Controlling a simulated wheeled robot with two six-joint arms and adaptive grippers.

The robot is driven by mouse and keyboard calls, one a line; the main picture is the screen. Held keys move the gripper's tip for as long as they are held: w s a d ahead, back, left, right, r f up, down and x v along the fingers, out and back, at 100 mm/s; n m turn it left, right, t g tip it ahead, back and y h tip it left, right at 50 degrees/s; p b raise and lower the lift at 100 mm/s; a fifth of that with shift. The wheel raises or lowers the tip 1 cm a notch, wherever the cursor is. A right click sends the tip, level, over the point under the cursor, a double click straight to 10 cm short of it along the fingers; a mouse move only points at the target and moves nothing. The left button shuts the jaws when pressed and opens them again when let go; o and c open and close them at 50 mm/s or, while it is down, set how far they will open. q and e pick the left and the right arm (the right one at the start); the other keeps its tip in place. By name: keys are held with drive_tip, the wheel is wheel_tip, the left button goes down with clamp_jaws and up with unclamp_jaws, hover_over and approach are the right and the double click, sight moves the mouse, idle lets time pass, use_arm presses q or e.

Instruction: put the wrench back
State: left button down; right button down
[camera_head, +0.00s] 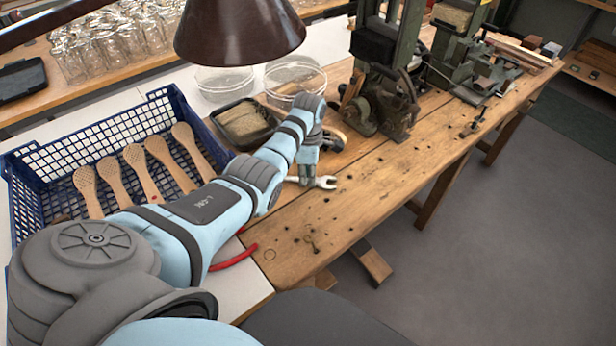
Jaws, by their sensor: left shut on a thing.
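A steel wrench (324,182) with an open-ended jaw sticks out to the right of my left gripper (306,181). The left gripper is shut on the wrench, low over the wooden workbench (372,178). The wrench's other end is mostly hidden by the gripper and arm. I cannot tell whether the wrench touches the bench top. My right gripper is not in view.
A blue crate (100,139) with several wooden brush blanks (158,160) stands at left. A black tray of bristle (243,124) and clear round tubs (295,76) lie behind the arm. Green machines (385,90) stand at the back. A red-handled tool (234,259) lies near the front.

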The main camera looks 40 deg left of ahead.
use_arm(q)
drive_tip(key=shift+w, duration=0.15)
drive_tip(key=c, duration=2)
unclamp_jaws()
drive_tip(key=shift+f, duration=0.1)
drive_tip(key=o, duration=0.5)
drive_tip(key=shift+c, duration=0.2)
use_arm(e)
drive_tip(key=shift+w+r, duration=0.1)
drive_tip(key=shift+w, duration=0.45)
use_arm(q)
drive_tip(key=shift+r, duration=0.2)
